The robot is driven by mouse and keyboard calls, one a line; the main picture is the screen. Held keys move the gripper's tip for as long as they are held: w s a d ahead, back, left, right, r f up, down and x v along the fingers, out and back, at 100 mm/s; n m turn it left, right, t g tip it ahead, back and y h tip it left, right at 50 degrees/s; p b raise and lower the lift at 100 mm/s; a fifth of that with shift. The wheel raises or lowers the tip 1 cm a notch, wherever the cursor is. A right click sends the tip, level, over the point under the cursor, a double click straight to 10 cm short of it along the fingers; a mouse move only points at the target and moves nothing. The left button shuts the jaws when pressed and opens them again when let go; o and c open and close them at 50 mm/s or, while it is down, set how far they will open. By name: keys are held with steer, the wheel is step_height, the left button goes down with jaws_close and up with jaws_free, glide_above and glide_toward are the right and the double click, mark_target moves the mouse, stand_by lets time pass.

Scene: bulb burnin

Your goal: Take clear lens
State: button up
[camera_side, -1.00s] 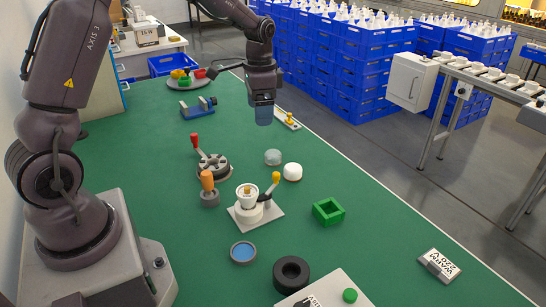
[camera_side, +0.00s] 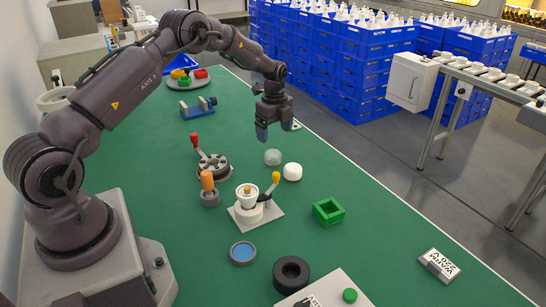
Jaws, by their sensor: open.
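The clear lens (camera_side: 273,157) looks like a small translucent greyish-green dome on the green table, right of the middle. A white dome (camera_side: 292,172) sits just to its right and nearer the camera. My gripper (camera_side: 274,133) hangs above and slightly behind the clear lens in the picture, fingers pointing down and spread apart. Nothing is between the fingers, and they are clear of the lens.
A round dark fixture with a red-knobbed lever (camera_side: 212,165), an orange-handled tool (camera_side: 208,190) and a white socket fixture with a yellow-knobbed lever (camera_side: 249,205) stand left and in front. A green square frame (camera_side: 328,212), a black ring (camera_side: 291,274) and a blue-centred dish (camera_side: 243,253) lie nearer.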

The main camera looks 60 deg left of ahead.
mark_target(273, 153)
step_height(273, 153, down, 3)
steer(key=shift+f, duration=0.1)
steer(key=shift+s+d+f, duration=0.1)
steer(key=shift+s+f, duration=0.1)
steer(key=shift+f, duration=1.1)
steer(key=shift+s+d+f, duration=0.1)
steer(key=shift+s+f, duration=0.05)
steer(key=shift+f, duration=1.15)
steer(key=c, duration=1)
steer(key=shift+r, duration=0.1)
steer(key=shift+r, duration=0.5)
steer(key=shift+s+d+r, duration=0.95)
steer(key=shift+s+r, duration=1.15)
steer(key=shift+r, duration=0.65)
steer(key=shift+s+d+r, duration=1)
steer(key=shift+s+r, duration=1.15)
steer(key=shift+r, duration=0.55)
steer(key=shift+s+d+r, duration=0.95)
steer(key=shift+s+r, duration=1.15)
steer(key=shift+r, duration=0.65)
